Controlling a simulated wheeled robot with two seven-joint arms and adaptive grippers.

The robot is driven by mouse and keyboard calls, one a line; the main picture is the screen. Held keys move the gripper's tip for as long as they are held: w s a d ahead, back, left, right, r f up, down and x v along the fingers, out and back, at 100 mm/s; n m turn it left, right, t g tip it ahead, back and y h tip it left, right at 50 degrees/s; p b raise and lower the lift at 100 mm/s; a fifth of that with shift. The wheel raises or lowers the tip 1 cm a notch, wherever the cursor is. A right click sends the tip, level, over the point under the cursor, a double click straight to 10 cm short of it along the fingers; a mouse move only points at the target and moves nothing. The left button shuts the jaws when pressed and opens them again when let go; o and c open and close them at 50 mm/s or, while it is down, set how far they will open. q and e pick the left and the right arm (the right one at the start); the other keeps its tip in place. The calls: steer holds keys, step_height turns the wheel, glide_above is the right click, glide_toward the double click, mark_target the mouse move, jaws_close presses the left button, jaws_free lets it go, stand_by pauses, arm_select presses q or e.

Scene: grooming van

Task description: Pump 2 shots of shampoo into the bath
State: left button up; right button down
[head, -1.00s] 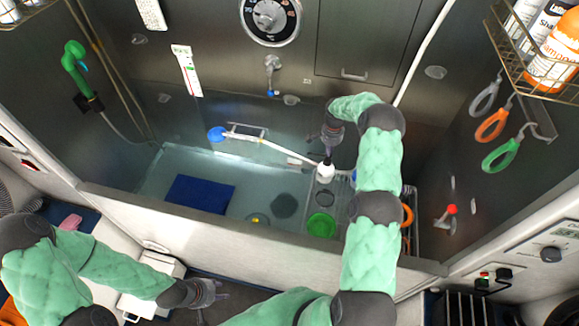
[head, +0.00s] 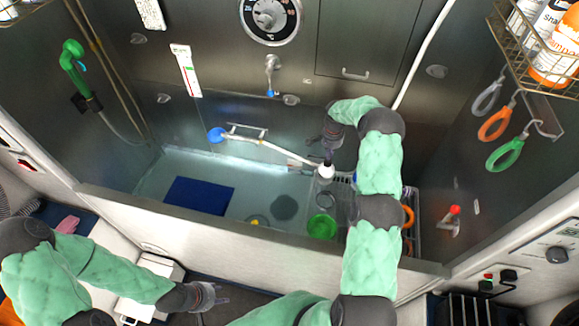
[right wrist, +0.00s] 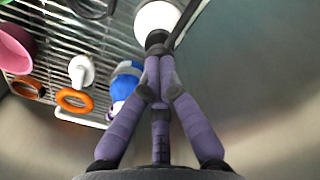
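A white bottle with a black pump top (head: 325,173) stands at the right part of the bath (head: 262,190). My right gripper (head: 328,156) points down over it, with its fingertips at the pump top. In the right wrist view my fingers (right wrist: 156,45) are together, and their dark tips are at the black top above the round white bottle (right wrist: 157,17). Contact and how far the pump is pressed cannot be made out. No shampoo is clearly visible. My left gripper (head: 222,296) is low in front of the bath, apart from the bottle; its finger gap is unclear.
A blue mat (head: 199,195) and green bowl (head: 322,227) lie in the bath. A white rod with a blue end (head: 217,135) reaches towards the bottle. Beside the bottle, a wire rack holds an orange ring (right wrist: 74,100). A wire basket (head: 530,75) of bottles hangs upper right.

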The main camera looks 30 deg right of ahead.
steer(key=shift+r+p, duration=0.3)
steer(key=shift+r, duration=1.25)
steer(key=shift+f, duration=0.1)
steer(key=shift+s+f+b, duration=0.1)
steer(key=shift+f+b, duration=1.4)
steer(key=shift+f, duration=0.1)
steer(key=shift+r, duration=0.15)
steer(key=shift+r+p, duration=0.45)
steer(key=shift+r, duration=1.15)
